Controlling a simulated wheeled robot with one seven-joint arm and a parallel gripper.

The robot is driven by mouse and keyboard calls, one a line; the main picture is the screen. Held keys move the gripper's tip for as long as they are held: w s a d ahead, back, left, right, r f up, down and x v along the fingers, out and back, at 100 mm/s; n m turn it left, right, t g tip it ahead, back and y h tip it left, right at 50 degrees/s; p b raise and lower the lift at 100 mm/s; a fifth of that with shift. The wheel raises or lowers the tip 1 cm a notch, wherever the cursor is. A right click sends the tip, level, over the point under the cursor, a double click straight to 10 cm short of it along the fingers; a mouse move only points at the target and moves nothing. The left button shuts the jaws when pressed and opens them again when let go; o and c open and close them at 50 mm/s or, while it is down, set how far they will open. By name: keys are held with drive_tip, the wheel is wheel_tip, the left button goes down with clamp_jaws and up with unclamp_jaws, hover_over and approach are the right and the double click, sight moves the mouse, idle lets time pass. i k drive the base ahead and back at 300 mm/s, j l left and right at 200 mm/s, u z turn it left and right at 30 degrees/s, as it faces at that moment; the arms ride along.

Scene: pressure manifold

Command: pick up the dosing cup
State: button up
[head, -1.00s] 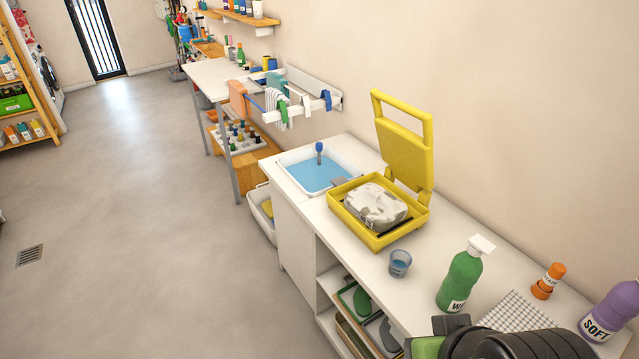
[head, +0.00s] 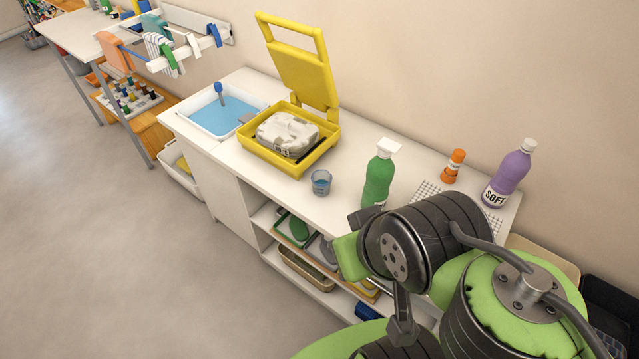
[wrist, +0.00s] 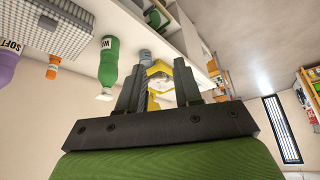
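The dosing cup (head: 321,182) is a small translucent blue-grey cup. It stands upright on the white counter (head: 228,158), between the yellow case and the green bottle. In the wrist view, which is upside down, the cup (wrist: 146,56) shows beyond the fingers, partly hidden near the left one. My gripper (wrist: 157,78) has its two dark fingers apart with nothing held between them. It is clear of the cup. In the head view my arm fills the lower right, and the fingers are hard to make out there.
An open yellow case (head: 263,157) holding a grey-white object stands left of the cup. A green spray bottle (head: 378,178) stands right of it, then an orange bottle (head: 453,166) and a purple bottle (head: 508,178). A blue-filled basin (head: 225,114) is farther left. The counter's front edge near the cup is clear.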

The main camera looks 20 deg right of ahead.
sight(321, 180)
drive_tip(key=i+j+z, duration=0.7)
drive_tip(key=j+z, duration=0.15)
drive_tip(key=j, duration=0.15)
drive_tip(key=i+j+z, duration=0.15)
drive_tip(key=j+z, duration=0.15)
drive_tip(key=j, duration=0.15)
drive_tip(key=i+j+z, duration=0.1)
drive_tip(key=j+z, duration=0.2)
drive_tip(key=j, duration=0.15)
drive_tip(key=j+z, duration=0.3)
drive_tip(key=j, duration=0.2)
drive_tip(key=j+z, duration=0.3)
drive_tip(key=j, duration=0.2)
drive_tip(key=i, duration=0.05)
